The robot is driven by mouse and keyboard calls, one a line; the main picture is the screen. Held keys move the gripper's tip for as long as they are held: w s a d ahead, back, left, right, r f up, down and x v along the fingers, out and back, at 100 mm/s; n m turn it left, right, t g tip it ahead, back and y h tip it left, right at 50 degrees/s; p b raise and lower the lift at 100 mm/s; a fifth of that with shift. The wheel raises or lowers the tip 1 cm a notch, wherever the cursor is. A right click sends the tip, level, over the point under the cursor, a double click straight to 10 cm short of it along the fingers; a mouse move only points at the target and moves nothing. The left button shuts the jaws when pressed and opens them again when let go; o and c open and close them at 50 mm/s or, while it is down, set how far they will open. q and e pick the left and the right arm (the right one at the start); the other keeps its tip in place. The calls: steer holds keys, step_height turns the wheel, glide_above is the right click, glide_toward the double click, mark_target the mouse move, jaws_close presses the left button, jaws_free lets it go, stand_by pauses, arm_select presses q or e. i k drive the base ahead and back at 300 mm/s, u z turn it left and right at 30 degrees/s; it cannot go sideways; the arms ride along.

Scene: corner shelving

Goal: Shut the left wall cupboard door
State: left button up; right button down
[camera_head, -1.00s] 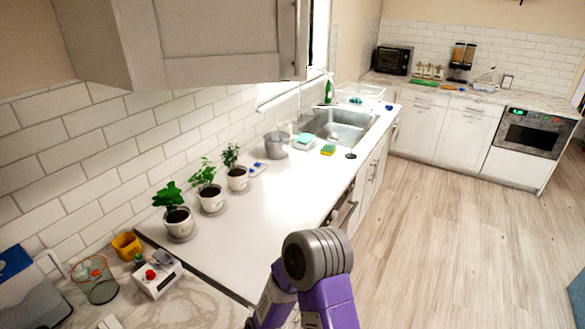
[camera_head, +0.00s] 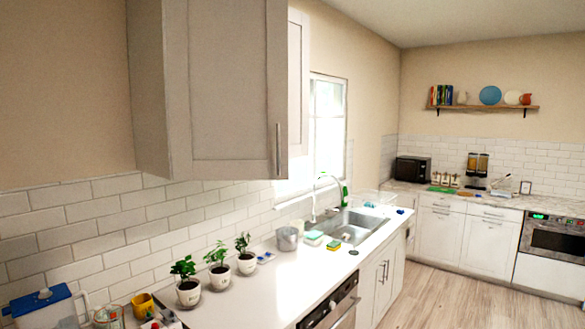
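The wall cupboard (camera_head: 150,90) hangs on the left wall above the counter. Its large grey front door (camera_head: 232,85) has a vertical bar handle (camera_head: 278,150) near the lower right edge. This door looks flush with the cupboard body. Just right of it, a narrow pale framed panel (camera_head: 298,85) shows edge-on beside the window. It is partly hidden behind the front door, and I cannot tell whether it is a second door standing open. Neither of my grippers is in view.
Below runs a white counter (camera_head: 245,292) with potted plants (camera_head: 218,270), a metal pot (camera_head: 287,238) and a sink (camera_head: 345,228). A wall shelf (camera_head: 480,107) hangs at the back. The wooden floor (camera_head: 445,300) at the right is clear.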

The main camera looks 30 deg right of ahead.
mark_target(228, 60)
steer(key=z, duration=1.55)
steer(key=i, duration=1.3)
steer(key=u, duration=1.55)
